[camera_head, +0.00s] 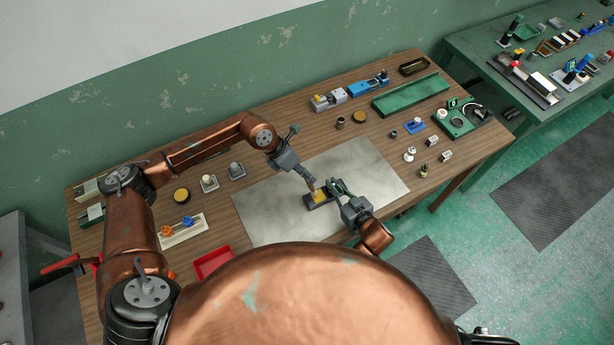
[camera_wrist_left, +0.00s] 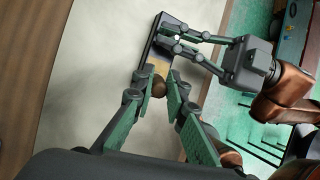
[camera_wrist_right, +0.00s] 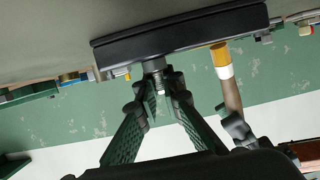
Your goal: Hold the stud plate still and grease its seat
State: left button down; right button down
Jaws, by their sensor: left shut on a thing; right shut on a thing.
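The stud plate (camera_head: 311,204) is a dark block lying on the pale mat near the table's middle. It also shows in the left wrist view (camera_wrist_left: 150,52) and, upside down, in the right wrist view (camera_wrist_right: 185,33). My right gripper (camera_head: 336,188) is shut on its upright stud (camera_wrist_right: 154,68). My left gripper (camera_head: 311,184) is shut on a brush with a brown handle (camera_wrist_right: 233,97), pale band and yellow tip (camera_wrist_right: 219,54). The tip is at the plate's top beside the stud; whether it touches is unclear. Yellow (camera_wrist_left: 158,66) covers the seat area, and the seat itself is hidden.
The pale mat (camera_head: 270,215) is clear around the plate. A red tray (camera_head: 212,262) and a white rack with blue and orange parts (camera_head: 183,231) stand left. A green tray (camera_head: 410,96) and small parts stand at the back and right. A second bench (camera_head: 480,45) is beyond.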

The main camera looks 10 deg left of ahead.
pick_arm(q)
jog(key=shift+s, duration=0.55)
dwell(0.9)
jog(key=shift+r, duration=3.55)
pick_arm(e)
jog(key=c, duration=2)
grip_release()
